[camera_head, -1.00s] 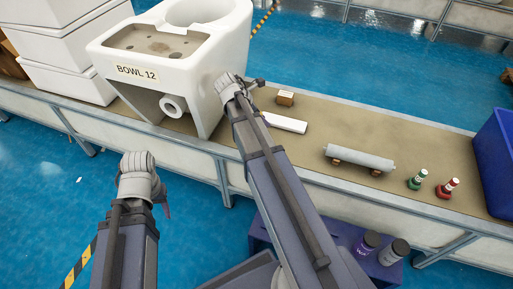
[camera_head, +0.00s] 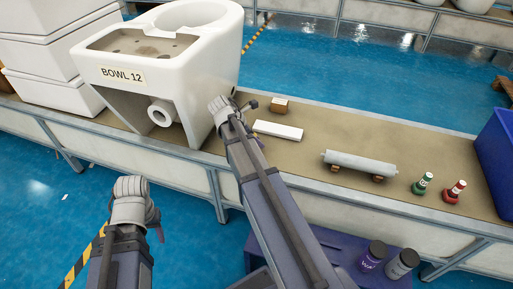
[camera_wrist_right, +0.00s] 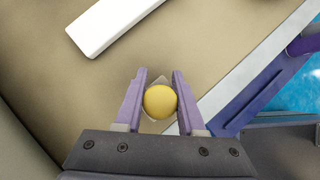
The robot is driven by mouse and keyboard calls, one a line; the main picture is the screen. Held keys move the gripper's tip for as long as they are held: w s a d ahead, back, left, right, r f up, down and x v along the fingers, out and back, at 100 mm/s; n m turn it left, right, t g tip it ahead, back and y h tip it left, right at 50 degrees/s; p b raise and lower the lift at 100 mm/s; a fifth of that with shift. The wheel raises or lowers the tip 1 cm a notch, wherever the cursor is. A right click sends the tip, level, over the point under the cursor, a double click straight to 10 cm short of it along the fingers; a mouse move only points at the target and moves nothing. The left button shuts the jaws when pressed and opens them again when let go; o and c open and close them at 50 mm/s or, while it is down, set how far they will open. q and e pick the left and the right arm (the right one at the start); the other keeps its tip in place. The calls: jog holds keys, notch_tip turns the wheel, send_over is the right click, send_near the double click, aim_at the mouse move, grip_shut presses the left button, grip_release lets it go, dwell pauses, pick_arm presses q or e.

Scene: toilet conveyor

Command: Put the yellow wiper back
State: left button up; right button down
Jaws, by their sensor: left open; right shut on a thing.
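The yellow wiper shows in the right wrist view as a round yellow end (camera_wrist_right: 160,101) with a pale, square-cornered part behind it. My right gripper (camera_wrist_right: 160,103) is shut on it, with one purple finger on each side. In the head view my right gripper (camera_head: 243,108) is over the conveyor belt, just right of the toilet bowl; the wiper cannot be made out there. My left gripper (camera_head: 152,222) is open in front of the conveyor, away from the belt. Its fingers are mostly hidden behind its wrist.
The white toilet BOWL 12 (camera_head: 190,60) stands on the belt (camera_head: 420,150). A white bar (camera_head: 278,131), a small white-topped block (camera_head: 280,104), a grey roller (camera_head: 358,163), green (camera_head: 422,184) and red (camera_head: 455,192) bottles and a blue bin (camera_head: 498,160) are to the right. Bare belt lies between them.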

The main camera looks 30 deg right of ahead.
jog(key=shift+f+b, duration=0.85)
jog(key=shift+f, duration=0.45)
jog(key=shift+f, duration=0.2)
jog(key=c, duration=0.5)
grip_release()
jog(key=shift+r, duration=0.1)
